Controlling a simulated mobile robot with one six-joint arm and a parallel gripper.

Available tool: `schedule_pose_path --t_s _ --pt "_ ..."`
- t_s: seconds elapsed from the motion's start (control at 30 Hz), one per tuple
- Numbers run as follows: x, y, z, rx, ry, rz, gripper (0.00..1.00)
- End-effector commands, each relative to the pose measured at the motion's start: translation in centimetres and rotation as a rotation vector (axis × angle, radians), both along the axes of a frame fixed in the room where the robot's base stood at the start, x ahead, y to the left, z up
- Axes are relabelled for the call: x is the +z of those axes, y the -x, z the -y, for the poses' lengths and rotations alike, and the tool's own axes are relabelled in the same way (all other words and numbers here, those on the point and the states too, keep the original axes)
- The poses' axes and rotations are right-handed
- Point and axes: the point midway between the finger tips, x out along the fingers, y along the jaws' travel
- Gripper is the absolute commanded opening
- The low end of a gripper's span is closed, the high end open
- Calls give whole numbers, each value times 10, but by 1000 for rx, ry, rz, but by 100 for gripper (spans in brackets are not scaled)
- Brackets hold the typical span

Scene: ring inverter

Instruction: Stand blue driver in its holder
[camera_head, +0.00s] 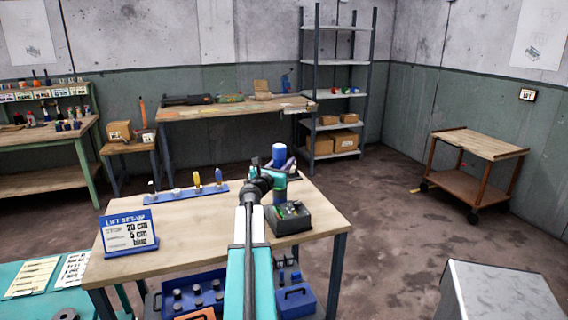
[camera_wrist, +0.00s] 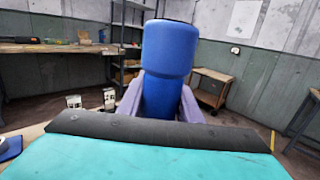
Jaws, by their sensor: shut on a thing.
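The blue driver (camera_head: 279,155) is in my gripper (camera_head: 279,172), its thick blue handle upright above the table. In the wrist view the blue handle (camera_wrist: 169,48) stands between the two pale purple fingers of my gripper (camera_wrist: 160,105), which are shut on it. The driver's lower end is hidden. A blue rail holder (camera_head: 165,195) lies along the far left of the table.
A dark box (camera_head: 288,222) with small green and red parts is on the table below my gripper. A blue sign (camera_head: 130,231) with white lettering stands at the table's left. The wooden table top (camera_head: 190,225) is clear between them. Blue bins (camera_head: 295,298) are underneath.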

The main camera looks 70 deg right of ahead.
Motion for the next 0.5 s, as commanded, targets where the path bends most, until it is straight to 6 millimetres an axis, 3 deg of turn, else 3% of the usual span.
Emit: schedule_pose_path --t_s 0.47,0.5 --pt "-2 0 0 0 2 -1 3" --pt "-2 0 0 0 2 -1 37"
